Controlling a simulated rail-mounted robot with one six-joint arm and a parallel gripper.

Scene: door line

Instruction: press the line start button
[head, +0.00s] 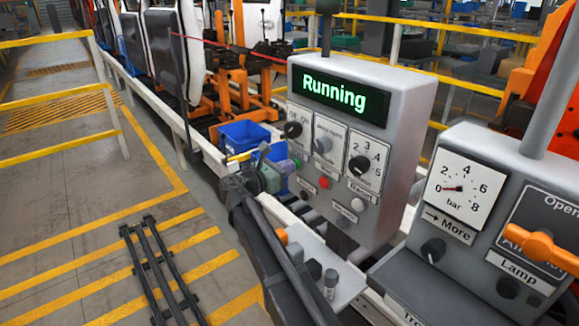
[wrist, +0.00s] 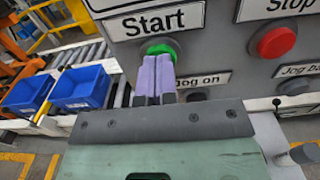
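The grey control box (head: 405,100) has a lit display (head: 335,91) that reads "Running" in green. The green start button (wrist: 160,48) is under a "Start" label (wrist: 155,21) in the wrist view. My gripper (wrist: 157,60) has its two purple fingers side by side, shut with nothing between them. The fingertips cover the lower part of the green button; I cannot tell whether they touch it. In the head view my green gripper body is at the left edge of the box.
A red stop button (wrist: 277,41) sits to the right of start. Dials (head: 360,165) are above the buttons. Blue bins (head: 243,136) stand on the conveyor to the left. A second box with a pressure gauge (head: 463,188) and orange handle (head: 540,248) is at the right.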

